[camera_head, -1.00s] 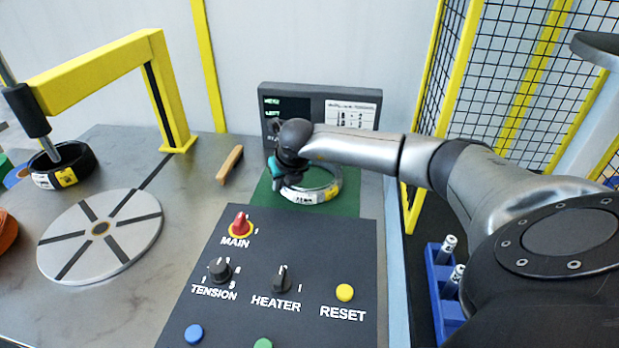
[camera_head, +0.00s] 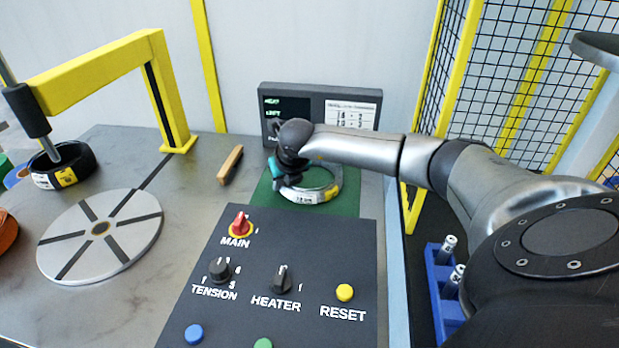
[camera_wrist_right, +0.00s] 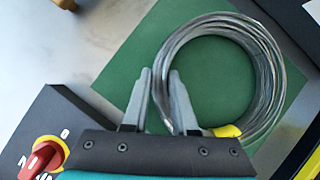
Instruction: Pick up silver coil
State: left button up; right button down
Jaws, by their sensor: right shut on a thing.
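The silver coil (camera_head: 318,193) is a ring of shiny wire with a yellow patch and a white label, at the green mat (camera_head: 345,207) behind the control panel. It also shows in the right wrist view (camera_wrist_right: 268,75). My right gripper (camera_head: 284,184) is at the coil's left side, pointing down. In the right wrist view its two grey fingers (camera_wrist_right: 160,78) are at the coil's left wall, shut on it. I cannot tell whether the coil touches the mat. My left gripper is not in view.
The control panel (camera_head: 270,250) with knobs and buttons stands in front. A screen (camera_head: 320,115) is behind the coil. A round turntable (camera_head: 100,236), a yellow arm frame (camera_head: 100,70) and a black coil (camera_head: 62,166) are at left. A wooden handle (camera_head: 230,164) lies left of the mat.

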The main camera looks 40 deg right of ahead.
jog(key=shift+r, duration=0.15)
jog(key=shift+w+r, duration=0.1)
